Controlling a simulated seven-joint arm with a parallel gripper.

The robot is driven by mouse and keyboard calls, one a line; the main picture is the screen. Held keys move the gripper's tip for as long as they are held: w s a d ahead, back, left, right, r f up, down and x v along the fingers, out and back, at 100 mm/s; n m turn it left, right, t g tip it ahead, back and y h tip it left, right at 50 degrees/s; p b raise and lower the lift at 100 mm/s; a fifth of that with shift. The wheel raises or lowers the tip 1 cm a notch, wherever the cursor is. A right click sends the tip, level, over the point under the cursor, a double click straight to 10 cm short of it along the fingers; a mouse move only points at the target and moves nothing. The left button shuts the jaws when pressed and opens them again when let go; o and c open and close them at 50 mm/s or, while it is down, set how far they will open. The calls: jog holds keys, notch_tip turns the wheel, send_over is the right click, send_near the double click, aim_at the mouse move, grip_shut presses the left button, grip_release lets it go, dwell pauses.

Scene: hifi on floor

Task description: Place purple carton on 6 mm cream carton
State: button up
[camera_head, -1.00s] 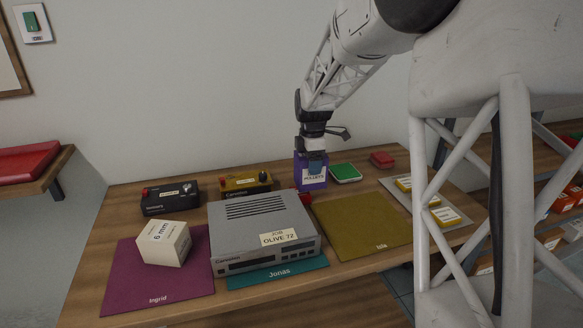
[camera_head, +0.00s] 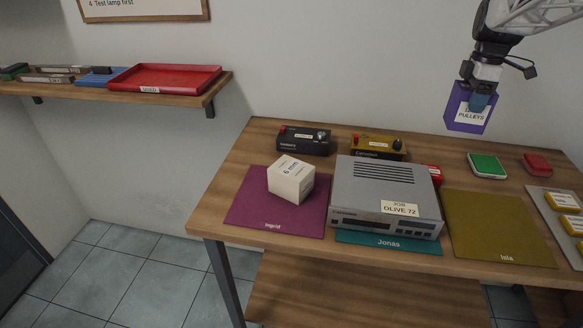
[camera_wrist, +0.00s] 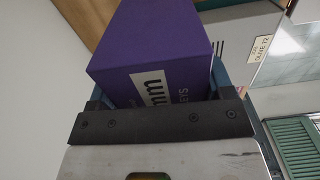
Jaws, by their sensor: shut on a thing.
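The purple carton (camera_head: 458,108) with a white label reading PULLEYS is held in the air above the back right of the table. My gripper (camera_head: 478,100) is shut on it. In the wrist view the purple carton (camera_wrist: 150,45) fills the space beyond the gripper (camera_wrist: 160,112), and part of its label shows "mm". The cream carton (camera_head: 291,182), marked 6 mm, sits on the purple Ingrid mat (camera_head: 250,215), to the left of and lower than my gripper. Its top looks bare.
A grey hifi unit (camera_head: 385,190) stands right of the cream carton on the teal Jonas mat (camera_head: 365,240). Black (camera_head: 303,141) and yellow (camera_head: 378,148) boxes stand behind. The olive Isla mat (camera_head: 495,225) is bare. A shelf with a red tray (camera_head: 165,78) is at left.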

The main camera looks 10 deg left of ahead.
jog(key=s+a, duration=0.7)
jog(key=a, duration=0.6)
jog(key=s+a, duration=0.7)
jog(key=a, duration=0.6)
jog(key=s+a, duration=1)
jog(key=s, duration=0.4)
jog(key=shift+n, duration=0.3)
jog(key=f, duration=0.5)
jog(key=shift+w, duration=0.35)
jog(key=shift+w, duration=0.1)
jog(key=w+a, duration=0.3)
jog(key=w, duration=0.4)
jog(key=w+a+f, duration=0.1)
jog(key=w+a, duration=0.3)
jog(key=w, duration=0.3)
jog(key=shift+a+f, duration=0.15)
jog(key=shift+f, duration=0.1)
jog(key=shift+f, duration=1.8)
